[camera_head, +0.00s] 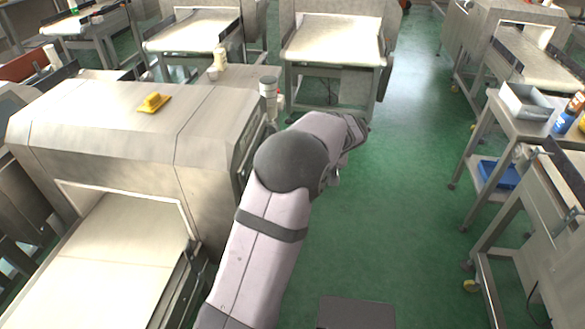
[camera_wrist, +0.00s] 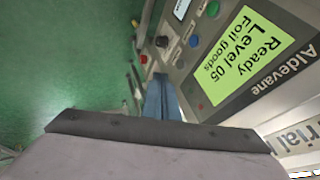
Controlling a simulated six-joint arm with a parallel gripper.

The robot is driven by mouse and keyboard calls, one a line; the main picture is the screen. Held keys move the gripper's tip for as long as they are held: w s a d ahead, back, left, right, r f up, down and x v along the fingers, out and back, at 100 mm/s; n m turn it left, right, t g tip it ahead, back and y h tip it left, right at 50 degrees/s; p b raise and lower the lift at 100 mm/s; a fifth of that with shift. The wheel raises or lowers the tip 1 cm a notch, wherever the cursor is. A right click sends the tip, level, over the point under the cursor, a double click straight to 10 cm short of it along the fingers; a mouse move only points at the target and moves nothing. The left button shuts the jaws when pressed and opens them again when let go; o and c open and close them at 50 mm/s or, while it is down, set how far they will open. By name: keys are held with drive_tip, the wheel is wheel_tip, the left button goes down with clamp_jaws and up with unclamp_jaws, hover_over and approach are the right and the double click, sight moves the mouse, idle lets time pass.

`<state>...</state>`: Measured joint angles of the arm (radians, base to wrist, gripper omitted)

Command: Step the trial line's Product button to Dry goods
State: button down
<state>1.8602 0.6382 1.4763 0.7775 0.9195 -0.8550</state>
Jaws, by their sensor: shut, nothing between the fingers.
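In the wrist view, a grey control panel (camera_wrist: 235,100) marked "Aldevane" shows a green screen (camera_wrist: 240,60) reading "Ready", "Level 05", "Foil goods". I cannot read any Product label. A plate reading "Trial" (camera_wrist: 292,140) is partly cut off at the right. My gripper (camera_wrist: 160,82) is shut and empty, its bluish fingers near the panel's edge controls; contact cannot be told. In the head view my arm hides the gripper and panel.
The large metal detector housing (camera_head: 130,125) stands left of my arm, with a belt (camera_head: 100,260) at its tunnel and a yellow object (camera_head: 153,102) on top. Other lines stand behind. A side table (camera_head: 515,125) with a tray (camera_head: 528,100) is at right. Green floor between is clear.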

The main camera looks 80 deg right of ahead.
drive_tip(key=w+d+f+p, duration=0.3)
drive_tip(key=w+f+p, duration=0.1)
drive_tip(key=w+f, duration=0.3)
drive_tip(key=shift+w+d+f, duration=0.15)
drive_tip(key=shift+w+d, duration=0.1)
drive_tip(key=shift+w, duration=0.45)
